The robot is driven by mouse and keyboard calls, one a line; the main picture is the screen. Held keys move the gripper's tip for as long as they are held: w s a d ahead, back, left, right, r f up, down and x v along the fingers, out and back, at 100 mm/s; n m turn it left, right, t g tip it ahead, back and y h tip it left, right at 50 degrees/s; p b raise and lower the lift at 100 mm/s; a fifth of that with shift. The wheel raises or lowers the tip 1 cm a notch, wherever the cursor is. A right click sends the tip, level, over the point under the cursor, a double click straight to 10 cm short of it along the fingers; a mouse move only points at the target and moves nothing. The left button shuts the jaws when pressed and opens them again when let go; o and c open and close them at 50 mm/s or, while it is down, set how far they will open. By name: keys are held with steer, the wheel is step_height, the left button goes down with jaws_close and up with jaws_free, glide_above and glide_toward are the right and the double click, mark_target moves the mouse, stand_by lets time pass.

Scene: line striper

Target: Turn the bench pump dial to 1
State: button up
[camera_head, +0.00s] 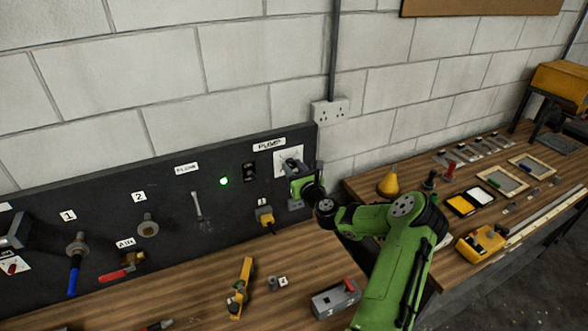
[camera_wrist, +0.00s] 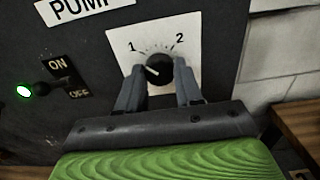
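The pump dial is a round black knob (camera_wrist: 159,70) with a white pointer line, on a white plate (camera_wrist: 207,42) marked 1 and 2. In the wrist view its pointer aims up and left, roughly toward the 1 side. My gripper (camera_wrist: 159,72) has one grey finger on each side of the knob, very close to it. I cannot tell whether the fingers touch it. In the head view my gripper (camera_head: 296,170) is at the plate (camera_head: 289,156) under the pump label, and hides the knob.
Left of the dial are an ON/OFF switch (camera_wrist: 62,77) and a lit green lamp (camera_wrist: 23,91). A yellow plug (camera_head: 265,216) sits below on the black panel. The wooden bench (camera_head: 205,290) holds a yellow tool (camera_head: 241,288) and a grey box (camera_head: 336,298).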

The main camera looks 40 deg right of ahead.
steer(key=o, duration=0.4)
steer(key=shift+o, duration=0.2)
steer(key=b+v, duration=0.4)
steer(key=v, duration=1.1)
steer(key=shift+s, duration=0.4)
steer(key=shift+a, duration=0.2)
